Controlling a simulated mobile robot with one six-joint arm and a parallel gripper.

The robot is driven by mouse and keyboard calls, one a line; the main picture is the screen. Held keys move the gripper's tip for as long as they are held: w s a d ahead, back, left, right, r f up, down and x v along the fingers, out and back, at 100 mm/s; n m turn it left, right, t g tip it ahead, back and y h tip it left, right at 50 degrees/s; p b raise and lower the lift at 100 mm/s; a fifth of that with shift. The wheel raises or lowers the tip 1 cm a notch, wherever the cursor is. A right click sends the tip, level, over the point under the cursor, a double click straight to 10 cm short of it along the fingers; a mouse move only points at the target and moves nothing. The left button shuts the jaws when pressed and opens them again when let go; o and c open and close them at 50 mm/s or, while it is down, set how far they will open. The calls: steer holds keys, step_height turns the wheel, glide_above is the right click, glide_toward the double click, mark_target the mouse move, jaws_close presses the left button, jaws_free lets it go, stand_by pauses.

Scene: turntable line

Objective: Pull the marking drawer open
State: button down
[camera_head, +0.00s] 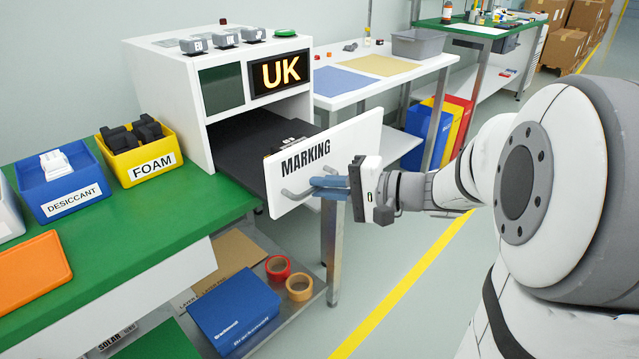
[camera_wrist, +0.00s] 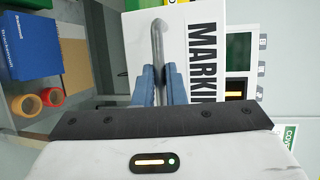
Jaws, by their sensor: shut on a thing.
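The marking drawer has a white front panel (camera_head: 348,150) lettered MARKING and stands out from the white machine housing (camera_head: 165,72). Its dark interior (camera_head: 262,140) shows between the housing and the panel. A grey bar handle (camera_head: 297,194) runs along the panel's lower part; in the wrist view the handle (camera_wrist: 158,45) runs up and down the picture. My gripper (camera_head: 330,187) has its blue fingers shut on this handle. In the wrist view the fingers (camera_wrist: 159,85) lie on both sides of the bar.
A lit UK sign (camera_head: 280,74) is on the housing. Yellow FOAM (camera_head: 152,168) and blue DESICCANT (camera_head: 75,200) bins sit on the green bench (camera_head: 178,208) at left. A lower shelf holds a blue box (camera_head: 235,310) and tape rolls (camera_head: 299,287). The floor in front is clear.

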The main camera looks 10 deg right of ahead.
steer(key=c, duration=1.5)
jaws_free()
steer(key=p+v, duration=0.2)
steer(key=v, duration=0.5)
steer(key=shift+s+d, duration=0.2)
steer(key=shift+d, duration=0.15)
